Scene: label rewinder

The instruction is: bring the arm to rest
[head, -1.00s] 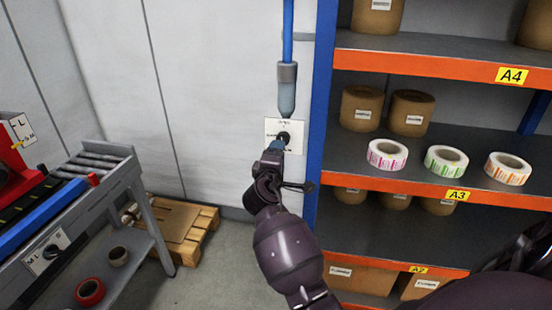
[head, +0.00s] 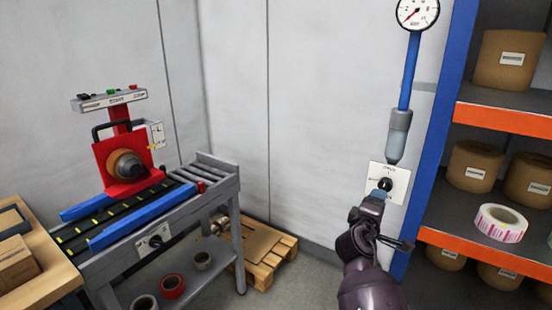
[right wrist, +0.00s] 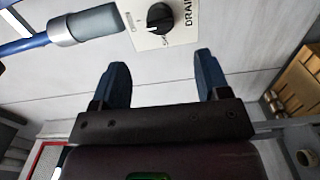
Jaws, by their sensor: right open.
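My right gripper (head: 377,196) is in front of the wall by a white plate (head: 375,184) with a black knob (head: 386,184). In the right wrist view my right gripper (right wrist: 162,85) is open, with its two blue fingertips apart and nothing between them. There the black knob (right wrist: 160,17) sits beyond the fingertips on the plate marked DRAIN (right wrist: 183,38), apart from both fingers. My left gripper is not in the head view.
A blue pipe with a gauge (head: 418,12) and grey cylinder (head: 398,135) runs above the plate. A blue-and-orange shelf (head: 500,122) with rolls stands close on the right. The red rewinder (head: 124,165) and its conveyor stand left. A pallet (head: 262,255) lies on the floor.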

